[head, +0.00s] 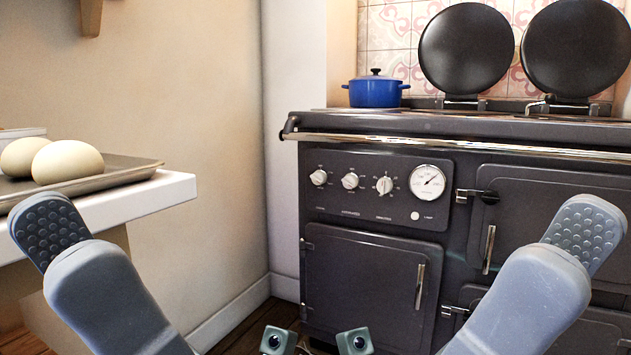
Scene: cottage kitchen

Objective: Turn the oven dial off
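The dark range oven (375,270) stands ahead. Its panel carries three white knobs in a row: a left dial (318,177), a middle dial (350,181) and a right dial (384,186). The right dial's grip looks near upright, with marks around it. The labels are too small to read, so I cannot tell which is the oven dial. My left gripper (50,230) is at the far left, near the white counter and well away from the dials. My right gripper (588,234) is at the right, in front of the oven doors. Neither visibly touches a dial; their opening is hidden.
A round gauge (428,183) sits right of the dials. A chrome rail (460,146) runs above them. A blue pot (375,90) and two raised round lids (466,48) are on top. A tray (110,173) with pale round loaves (67,162) lies on the left counter (150,196).

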